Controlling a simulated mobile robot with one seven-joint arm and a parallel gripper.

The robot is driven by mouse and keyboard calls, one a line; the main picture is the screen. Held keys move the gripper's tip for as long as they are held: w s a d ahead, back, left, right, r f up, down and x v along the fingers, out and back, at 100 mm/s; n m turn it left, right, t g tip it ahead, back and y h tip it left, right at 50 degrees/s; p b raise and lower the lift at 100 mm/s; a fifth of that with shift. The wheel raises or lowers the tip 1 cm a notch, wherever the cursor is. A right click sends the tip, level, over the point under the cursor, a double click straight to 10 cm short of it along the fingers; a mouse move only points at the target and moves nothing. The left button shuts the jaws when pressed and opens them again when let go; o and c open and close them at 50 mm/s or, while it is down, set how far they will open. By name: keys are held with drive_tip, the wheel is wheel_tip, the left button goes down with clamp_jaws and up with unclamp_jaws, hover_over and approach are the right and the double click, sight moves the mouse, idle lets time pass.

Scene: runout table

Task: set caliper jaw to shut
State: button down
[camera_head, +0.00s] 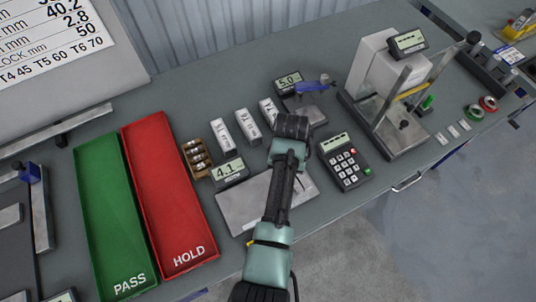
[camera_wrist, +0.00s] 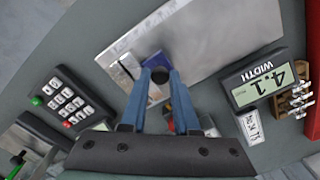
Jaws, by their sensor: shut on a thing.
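The width caliper has a grey metal plate (camera_wrist: 205,45) and a display (camera_wrist: 262,82) reading 4.1. A blue jaw piece (camera_wrist: 154,62) sits near the plate's edge in the wrist view, beside a bright metal piece (camera_wrist: 124,72). My gripper (camera_wrist: 158,78) has its two blue fingers on either side of a dark knob (camera_wrist: 157,92) at the blue jaw and is shut on it. In the head view the plate (camera_head: 238,205) and the display (camera_head: 229,171) show beside my arm, which hides the jaw and my fingertips. Any gap at the jaw cannot be made out.
A keypad (camera_head: 344,162) stands right of my arm. A second gauge display (camera_head: 288,82) reading 5.0 and several white blocks (camera_head: 248,126) stand behind. Red HOLD (camera_head: 168,190) and green PASS (camera_head: 108,215) trays lie left. A tall press-like instrument (camera_head: 392,100) stands right.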

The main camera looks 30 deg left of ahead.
drive_tip(key=shift+w+d, duration=0.2)
drive_tip(key=shift+w, duration=0.1)
drive_tip(key=shift+a+r, duration=0.15)
drive_tip(key=shift+d, duration=0.2)
drive_tip(key=c, duration=0.7)
unclamp_jaws()
drive_tip(key=shift+o, duration=0.2)
wheel_tip(320, 180, up, 13)
drive_tip(key=shift+p, duration=0.35)
